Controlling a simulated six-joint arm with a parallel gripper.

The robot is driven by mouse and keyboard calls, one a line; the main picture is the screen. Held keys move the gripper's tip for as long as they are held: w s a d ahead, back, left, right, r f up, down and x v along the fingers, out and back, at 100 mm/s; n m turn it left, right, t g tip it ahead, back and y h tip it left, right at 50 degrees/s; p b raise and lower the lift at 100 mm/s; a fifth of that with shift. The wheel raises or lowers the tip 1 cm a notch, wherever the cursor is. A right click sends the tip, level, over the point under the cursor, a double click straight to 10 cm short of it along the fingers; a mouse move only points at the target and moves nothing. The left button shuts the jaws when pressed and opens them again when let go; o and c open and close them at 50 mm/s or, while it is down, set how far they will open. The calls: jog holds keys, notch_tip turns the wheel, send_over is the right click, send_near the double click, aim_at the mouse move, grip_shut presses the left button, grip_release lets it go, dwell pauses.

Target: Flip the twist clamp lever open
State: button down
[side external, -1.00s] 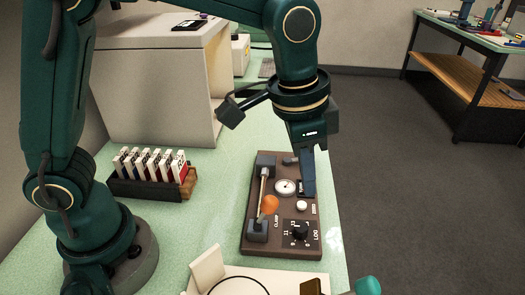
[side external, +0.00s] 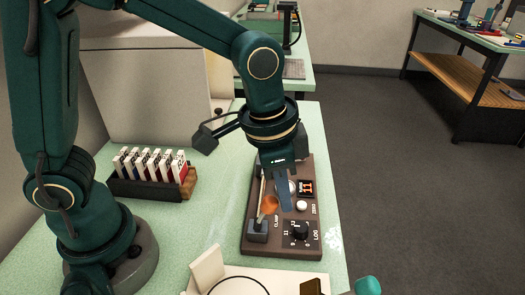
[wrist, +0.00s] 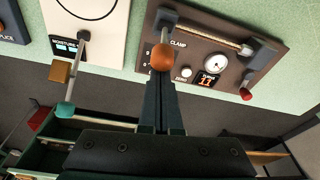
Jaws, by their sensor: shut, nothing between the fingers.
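The brown clamp panel (side external: 310,243) lies on the green bench. Along its left side a pale rod (wrist: 210,33) runs between two dark grey blocks. An orange ball knob (side external: 269,205) sits beside the rod, on a short stem from the nearer block (side external: 257,231); it also shows in the wrist view (wrist: 162,57). My gripper (side external: 286,209) is shut and empty, pointing down over the panel just right of the knob. In the wrist view its fingertips (wrist: 162,80) appear right at the ball; I cannot tell whether they touch.
The panel also carries a round gauge (wrist: 215,63), a lit display (side external: 306,187), a white button (side external: 302,206), a black dial (side external: 300,230) and a red-tipped lever (wrist: 246,95). A white board (side external: 235,284) lies in front.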

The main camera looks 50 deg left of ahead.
jog(key=shift+s+a+r, duration=0.25)
jog(key=shift+s+a, duration=0.1)
jog(key=shift+a, duration=0.05)
dwell(0.5)
jog(key=shift+s+a+r, duration=0.15)
jog(key=shift+s+a, duration=0.1)
jog(key=shift+s, duration=0.05)
jog(key=shift+s+a+r, duration=0.15)
jog(key=shift+s+a, duration=0.4)
jog(key=shift+w+d+f, duration=0.45)
jog(key=shift+w+d, duration=0.05)
